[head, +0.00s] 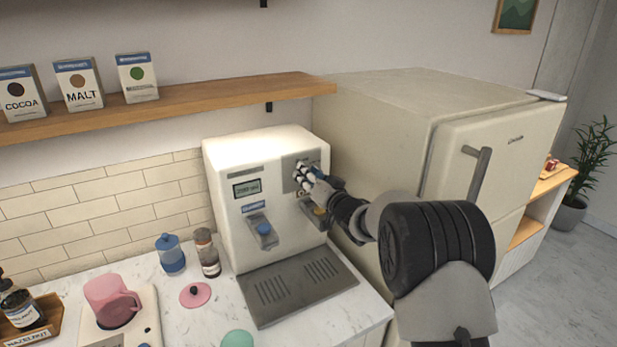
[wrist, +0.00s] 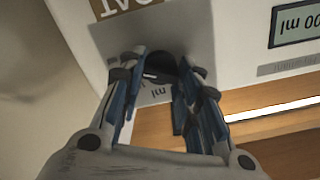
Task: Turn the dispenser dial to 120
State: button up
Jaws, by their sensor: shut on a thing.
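The white dispenser (head: 225,227) stands on the counter against the tiled wall. Its small display (head: 247,188) is too small to read in the head view. In the wrist view, upside down, the display (wrist: 297,24) is cut off and shows "00 ml". My gripper (head: 306,177) is at the grey panel on the dispenser's upper right. In the wrist view my gripper (wrist: 160,82) is shut on the dark round dial (wrist: 161,66), one finger on each side. The fingers cover much of the dial and its scale, so I cannot read its setting.
A pale fridge (head: 390,130) stands close on the right. A wooden shelf (head: 200,97) with several boxes hangs above left. A drip tray (head: 297,285) lies below the dispenser. A blue jar (head: 171,254), a brown bottle (head: 207,254) and a pink cup (head: 109,298) stand left.

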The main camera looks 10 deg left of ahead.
jog(key=n+b, duration=0.5)
jog(key=n, duration=0.1)
jog(key=shift+a+f, duration=0.1)
jog(key=shift+f, duration=0.05)
jog(key=shift+s+n+b, duration=0.1)
jog(key=shift+n+b, duration=1.7)
jog(key=shift+n, duration=0.9)
jog(key=o, duration=1.1)
jog(key=shift+c, duration=0.2)
jog(key=v, duration=1.2)
